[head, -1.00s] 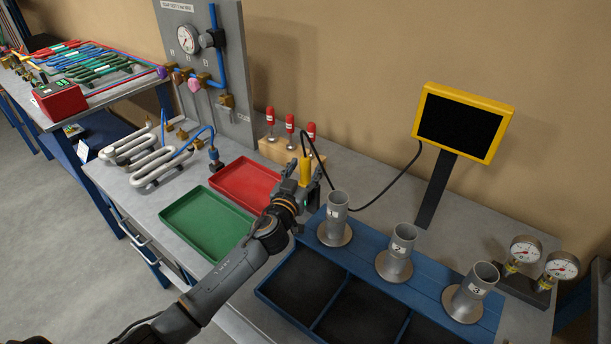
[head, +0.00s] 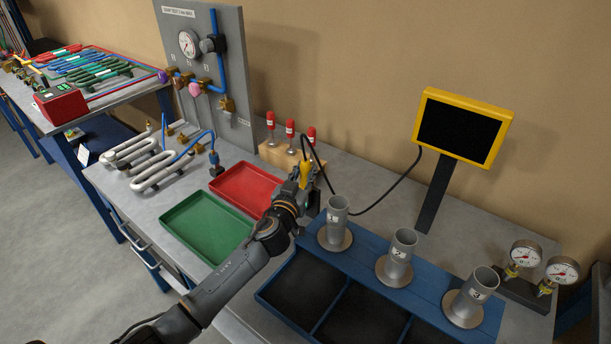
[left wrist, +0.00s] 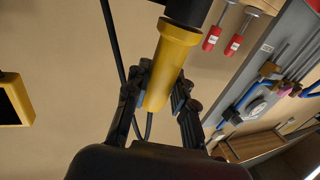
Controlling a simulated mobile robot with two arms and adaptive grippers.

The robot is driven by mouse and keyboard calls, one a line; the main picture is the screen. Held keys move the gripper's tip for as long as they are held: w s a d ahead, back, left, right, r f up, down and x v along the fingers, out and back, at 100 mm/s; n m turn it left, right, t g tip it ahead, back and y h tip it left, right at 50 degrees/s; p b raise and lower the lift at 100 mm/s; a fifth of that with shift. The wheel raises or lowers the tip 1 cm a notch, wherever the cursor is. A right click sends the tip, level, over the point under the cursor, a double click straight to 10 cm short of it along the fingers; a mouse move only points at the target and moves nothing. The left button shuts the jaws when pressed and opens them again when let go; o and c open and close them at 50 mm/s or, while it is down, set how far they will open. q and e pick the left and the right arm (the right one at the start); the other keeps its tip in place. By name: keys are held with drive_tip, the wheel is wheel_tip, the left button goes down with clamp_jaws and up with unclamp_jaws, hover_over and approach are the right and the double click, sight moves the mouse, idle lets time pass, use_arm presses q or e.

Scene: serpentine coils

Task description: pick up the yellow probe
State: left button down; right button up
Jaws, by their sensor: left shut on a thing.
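The yellow probe (head: 306,172) stands roughly upright in my left gripper (head: 300,184), above the bench and in front of the wooden block. In the left wrist view the yellow probe (left wrist: 168,68) sits between the two dark fingers of my left gripper (left wrist: 161,96), which are shut on its body. A black cable runs from the probe to the yellow-framed monitor (head: 463,127). The probe's far end is dark and partly cut off at the top of the left wrist view. My right gripper is not in view.
A wooden block (head: 271,152) with red-handled tools stands behind. A red tray (head: 224,184) and a green tray (head: 176,218) lie to the left. Several numbered grey cups, including one (head: 337,214), stand on a blue rack (head: 432,287) to the right. Two gauges stand at far right.

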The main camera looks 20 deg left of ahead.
use_arm(q)
drive_tip(key=shift+r, duration=0.6)
wheel_tip(320, 180, up, 17)
drive_tip(key=shift+f+b, duration=0.2)
drive_tip(key=shift+b, duration=0.2)
drive_tip(key=shift+f+b, duration=2.1)
drive_tip(key=shift+f, duration=1)
drive_tip(key=shift+r, duration=0.15)
